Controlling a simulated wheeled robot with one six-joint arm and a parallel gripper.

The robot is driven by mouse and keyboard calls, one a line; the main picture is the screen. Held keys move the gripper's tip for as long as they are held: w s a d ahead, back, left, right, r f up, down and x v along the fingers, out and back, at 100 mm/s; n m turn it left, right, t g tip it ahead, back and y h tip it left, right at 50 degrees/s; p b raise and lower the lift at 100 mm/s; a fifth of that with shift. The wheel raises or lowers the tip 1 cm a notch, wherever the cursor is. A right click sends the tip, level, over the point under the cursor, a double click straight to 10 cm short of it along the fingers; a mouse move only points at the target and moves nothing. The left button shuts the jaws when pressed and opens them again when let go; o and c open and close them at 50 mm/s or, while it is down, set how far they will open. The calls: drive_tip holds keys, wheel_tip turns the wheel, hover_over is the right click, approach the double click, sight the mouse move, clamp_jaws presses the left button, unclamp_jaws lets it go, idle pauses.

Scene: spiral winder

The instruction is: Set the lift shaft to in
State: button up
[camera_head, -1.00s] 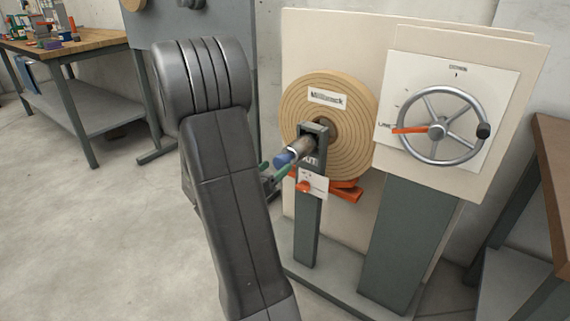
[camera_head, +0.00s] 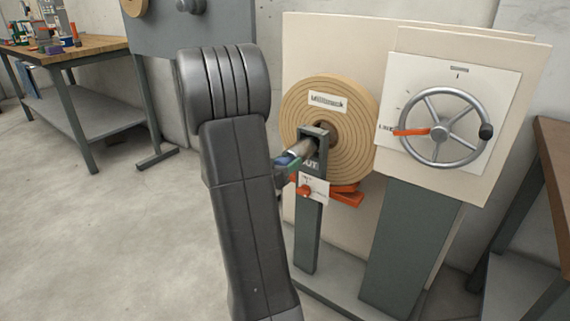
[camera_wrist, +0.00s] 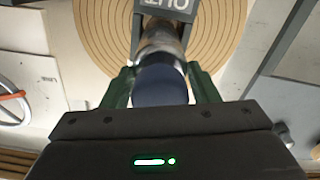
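The lift shaft (camera_head: 305,149) is a grey-brown rod with a blue end. It runs out through the top of a dark green upright (camera_head: 308,235) in front of the tan spiral coil (camera_head: 357,118). In the wrist view the blue end (camera_wrist: 159,86) points at the camera. My gripper (camera_wrist: 162,80) has its green fingers on either side of the blue end, close to it. Whether they press on it I cannot tell. An "OUT" label shows on the upright beside the shaft. My arm hides part of the gripper in the head view.
A handwheel (camera_head: 440,128) with an orange pointer is on a panel at the right. Workbenches stand at the far left and right. The left floor is clear.

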sight(306, 147)
drive_tip(key=p+x, duration=0.4)
drive_tip(key=x, duration=0.7)
drive_tip(key=shift+w+r, duration=0.1)
drive_tip(key=shift+w, duration=0.05)
drive_tip(key=o, duration=1.1)
drive_tip(key=shift+w+d, duration=0.1)
drive_tip(key=shift+d, duration=0.05)
drive_tip(key=p+v, duration=0.2)
drive_tip(key=v, duration=1.1)
drive_tip(key=shift+s+a+p, duration=0.2)
drive_tip(key=shift+s+p, duration=0.15)
